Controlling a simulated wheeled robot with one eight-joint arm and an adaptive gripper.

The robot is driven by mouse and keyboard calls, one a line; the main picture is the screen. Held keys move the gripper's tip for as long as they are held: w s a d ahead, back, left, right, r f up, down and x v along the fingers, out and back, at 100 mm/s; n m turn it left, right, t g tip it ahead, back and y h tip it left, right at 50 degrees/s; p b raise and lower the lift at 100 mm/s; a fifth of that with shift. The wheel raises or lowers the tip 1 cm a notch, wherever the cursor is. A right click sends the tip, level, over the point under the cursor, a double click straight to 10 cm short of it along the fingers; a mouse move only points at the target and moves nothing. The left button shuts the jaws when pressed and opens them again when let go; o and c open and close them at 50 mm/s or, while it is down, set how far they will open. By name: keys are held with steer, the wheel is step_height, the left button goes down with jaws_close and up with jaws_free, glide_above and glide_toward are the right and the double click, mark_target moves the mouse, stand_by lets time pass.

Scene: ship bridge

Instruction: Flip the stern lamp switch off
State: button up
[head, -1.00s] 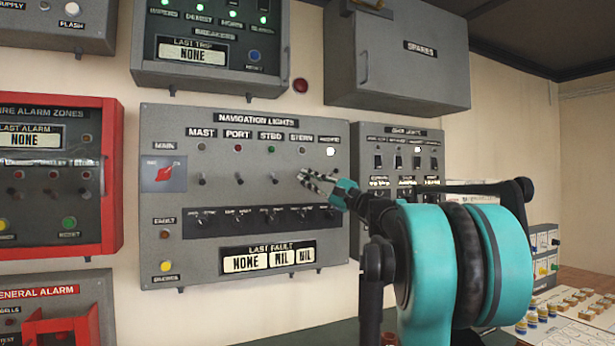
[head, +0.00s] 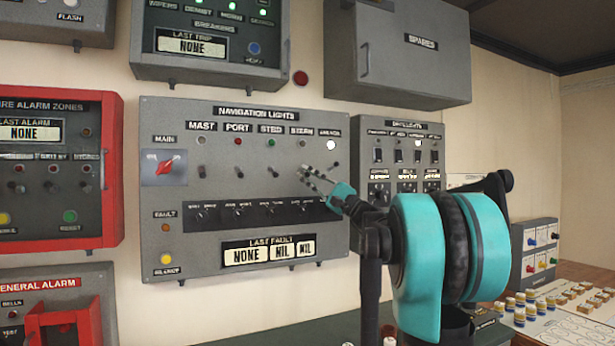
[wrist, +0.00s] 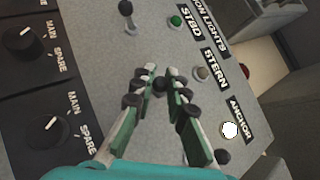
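The navigation lights panel (head: 200,222) is a grey box on the wall, with a row of lamps above a row of toggle switches. The stern lamp (head: 302,144) is dull and looks unlit; in the wrist view it (wrist: 203,73) sits beside the STERN label. My gripper (head: 311,176) is at the panel, in front of the stern column. In the wrist view my gripper (wrist: 163,72) has its fingertips apart, with the dark stern switch (wrist: 160,83) between or just behind them. Contact and the lever's tilt cannot be told.
The starboard switch (wrist: 127,18) and the anchor switch (head: 336,166) stand on either side of the stern one. The anchor lamp (wrist: 229,130) glows white. Black rotary selectors (wrist: 43,128) lie below the toggles. A smaller grey switch panel (head: 400,160) is at the right.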

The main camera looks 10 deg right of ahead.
steer(key=o, duration=0.4)
steer(key=shift+o, duration=0.2)
steer(key=v, duration=1.2)
